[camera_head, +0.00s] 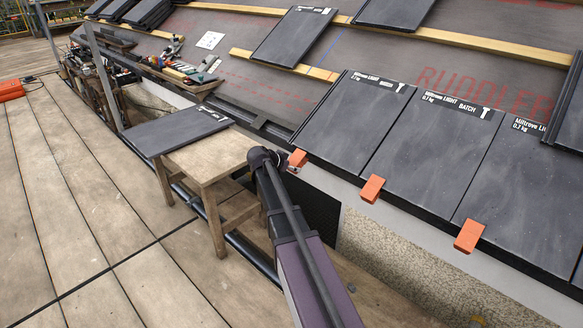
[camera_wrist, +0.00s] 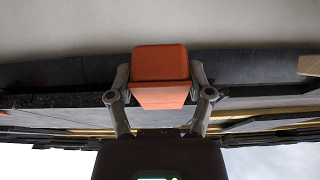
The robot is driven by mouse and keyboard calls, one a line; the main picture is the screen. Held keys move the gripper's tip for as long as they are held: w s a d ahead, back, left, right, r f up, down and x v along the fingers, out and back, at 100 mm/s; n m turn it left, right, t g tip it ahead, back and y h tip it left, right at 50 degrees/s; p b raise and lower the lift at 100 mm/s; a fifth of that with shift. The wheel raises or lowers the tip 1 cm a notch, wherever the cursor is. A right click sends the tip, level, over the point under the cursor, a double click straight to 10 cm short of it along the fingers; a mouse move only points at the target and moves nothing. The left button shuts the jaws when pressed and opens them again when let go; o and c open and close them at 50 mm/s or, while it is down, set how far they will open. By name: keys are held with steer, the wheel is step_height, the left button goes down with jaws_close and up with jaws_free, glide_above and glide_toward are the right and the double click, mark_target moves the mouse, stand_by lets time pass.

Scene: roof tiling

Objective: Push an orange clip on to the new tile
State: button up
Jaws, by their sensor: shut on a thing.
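My gripper (camera_head: 291,167) is shut on an orange clip (camera_head: 298,157), at the lower left corner of the leftmost slate tile (camera_head: 345,118) in the lower row. In the wrist view the clip (camera_wrist: 160,68) sits between the two grey fingers, with the dark tile edge (camera_wrist: 240,68) behind it. I cannot tell whether the clip is fully seated on the tile. Two other orange clips (camera_head: 372,188) (camera_head: 467,236) sit on the lower edge at the joints between the tiles to the right.
A wooden stool (camera_head: 212,160) with a dark tile (camera_head: 180,131) on it stands left of my arm. A tool tray (camera_head: 182,72) lies farther up left. Wooden battens (camera_head: 460,40) cross the grey membrane.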

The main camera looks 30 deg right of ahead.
mark_target(296, 158)
steer(key=shift+w+d+r+p, duration=0.3)
steer(key=shift+d+r+p, duration=0.2)
steer(key=shift+d, duration=0.25)
steer(key=shift+w+d+r+p, duration=0.25)
steer(key=shift+d+r+p, duration=0.2)
steer(key=shift+d, duration=0.3)
stand_by(2.8)
steer(key=o, duration=1.3)
steer(key=shift+a, duration=0.1)
steer(key=shift+s+a+r+p, duration=0.2)
steer(key=shift+a+r+p, duration=0.3)
steer(key=shift+r+p, duration=0.45)
steer(key=shift+s+a+r+p, duration=0.25)
steer(key=shift+a+r+p, duration=0.3)
steer(key=shift+r+p, duration=0.4)
steer(key=shift+s+a+r+p, duration=0.2)
steer(key=shift+a+r+p, duration=0.3)
steer(key=shift+r+p, duration=0.45)
steer(key=shift+a+r, duration=0.1)
steer(key=shift+r, duration=0.05)
steer(key=shift+s, duration=0.1)
